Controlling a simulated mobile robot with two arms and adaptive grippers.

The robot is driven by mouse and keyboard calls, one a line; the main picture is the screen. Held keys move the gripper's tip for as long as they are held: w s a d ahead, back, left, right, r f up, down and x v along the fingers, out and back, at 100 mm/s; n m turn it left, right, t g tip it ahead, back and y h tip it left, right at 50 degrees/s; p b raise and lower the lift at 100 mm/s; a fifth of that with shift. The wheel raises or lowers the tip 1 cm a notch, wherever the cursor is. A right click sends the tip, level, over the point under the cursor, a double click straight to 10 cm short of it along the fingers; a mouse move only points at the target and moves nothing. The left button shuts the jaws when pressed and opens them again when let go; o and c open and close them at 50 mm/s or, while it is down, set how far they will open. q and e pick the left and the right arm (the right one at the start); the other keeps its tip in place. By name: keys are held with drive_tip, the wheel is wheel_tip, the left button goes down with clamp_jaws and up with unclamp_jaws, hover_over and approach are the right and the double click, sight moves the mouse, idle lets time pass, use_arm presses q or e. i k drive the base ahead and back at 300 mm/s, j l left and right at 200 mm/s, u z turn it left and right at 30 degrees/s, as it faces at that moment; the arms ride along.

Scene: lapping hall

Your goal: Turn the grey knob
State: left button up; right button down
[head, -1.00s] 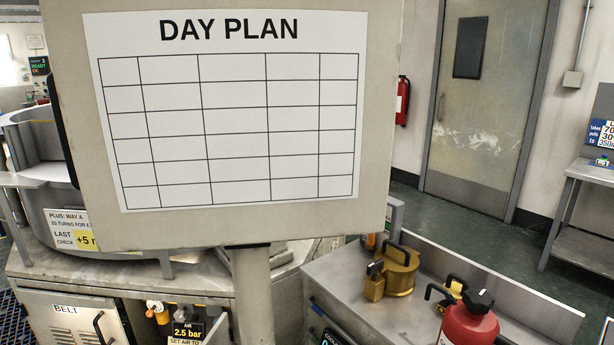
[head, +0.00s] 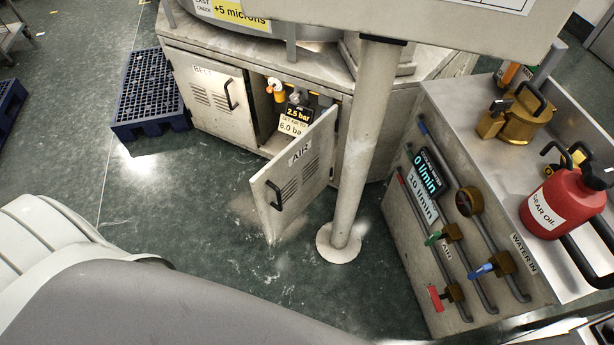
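I cannot clearly make out the grey knob. The open cabinet labelled AIR holds small fittings, including an orange-and-white part (head: 276,88) and a dark display (head: 298,113) reading 2.5 bar. A card (head: 292,127) below the display reads 6.0 bar. Greyish parts to the right of the display are small and partly hidden by the door and post. The AIR door (head: 293,178) stands swung open toward me, with a dark handle. Neither of my grippers is in view.
A post (head: 362,150) on a round foot stands right of the open door. The BELT door (head: 212,100) is closed. A blue pallet (head: 150,95) lies left. The right-hand bench has a bronze handwheel (head: 469,202), coloured valve levers and a red oil can (head: 563,203). Green floor in front is clear.

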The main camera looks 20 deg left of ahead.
sight(294, 97)
drive_tip(key=u, duration=0.9)
